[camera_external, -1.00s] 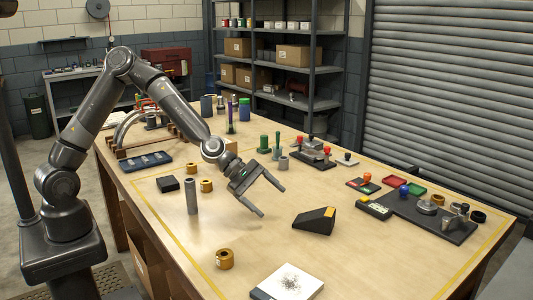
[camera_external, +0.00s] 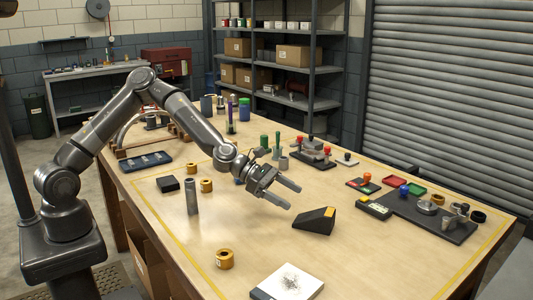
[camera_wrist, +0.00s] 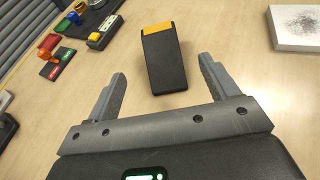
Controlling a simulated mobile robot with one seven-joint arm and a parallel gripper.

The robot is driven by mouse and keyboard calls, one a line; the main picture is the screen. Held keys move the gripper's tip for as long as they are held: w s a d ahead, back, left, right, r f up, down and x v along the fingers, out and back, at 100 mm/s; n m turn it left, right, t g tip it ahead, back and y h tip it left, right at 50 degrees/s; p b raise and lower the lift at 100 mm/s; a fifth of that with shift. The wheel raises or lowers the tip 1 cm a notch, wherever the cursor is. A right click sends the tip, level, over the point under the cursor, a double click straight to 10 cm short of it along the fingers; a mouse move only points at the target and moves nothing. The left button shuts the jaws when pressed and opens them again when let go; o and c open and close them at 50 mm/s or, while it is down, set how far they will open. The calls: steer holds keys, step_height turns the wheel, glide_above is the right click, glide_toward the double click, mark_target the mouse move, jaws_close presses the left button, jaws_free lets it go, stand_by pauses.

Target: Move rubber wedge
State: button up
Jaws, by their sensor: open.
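The rubber wedge (camera_external: 314,221) is a black wedge with a yellow-orange strip at one end. It lies on the wooden table, right of my gripper in the external view. My gripper (camera_external: 294,197) is open and empty, held above the table a little left of the wedge. In the wrist view the wedge (camera_wrist: 163,60) lies beyond the fingertips, between their lines, with its yellow end farthest away. My open fingers (camera_wrist: 161,68) stand to either side and do not touch it.
A white block with a dark speckled patch (camera_external: 287,283) lies at the table's front. A grey cylinder (camera_external: 192,197) and several brass rings stand left of my gripper. A dark plate with parts (camera_external: 421,217) and a yellow-topped box (camera_external: 374,208) lie right of the wedge.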

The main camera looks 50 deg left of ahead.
mark_target(319, 212)
steer(key=x, duration=1)
steer(key=shift+w+d+f, duration=0.15)
steer(key=shift+d, duration=0.15)
steer(key=shift+c, duration=0.2)
steer(key=c, duration=1.2)
steer(key=a, duration=2)
steer(key=shift+c, duration=0.2)
steer(key=o, duration=1.3)
steer(key=shift+a, duration=0.1)
steer(key=v, duration=1)
steer(key=shift+a+r, duration=0.2)
steer(key=shift+a, duration=0.05)
